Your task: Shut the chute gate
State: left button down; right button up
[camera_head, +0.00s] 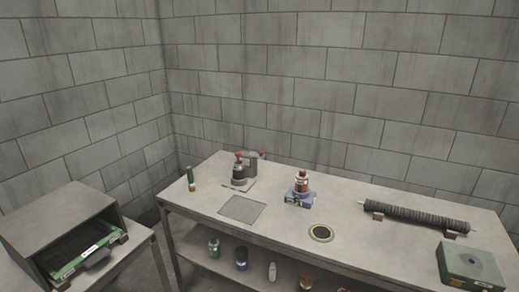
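Neither of my grippers is in view. No part is clearly marked as a chute gate. A grey box (60,214) with an open front stands on a side table at the lower left. A dark slotted panel with a green front edge (68,268) sits in its opening and carries a white label. A dark rounded piece (97,259) juts out at the front of that edge. I cannot tell whether any of these is the gate.
The bench holds a green bottle (190,178), a grey device with a red part (241,172), a flat grey plate (242,208), a red-brown item on a blue base (301,189), a ribbed dark tube (415,217) and a green-grey box (471,266). Several containers stand on the lower shelf.

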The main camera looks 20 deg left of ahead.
aim_at(261, 155)
jog(key=u, duration=0.3)
jog(key=i, duration=1.3)
jog(key=z, duration=0.1)
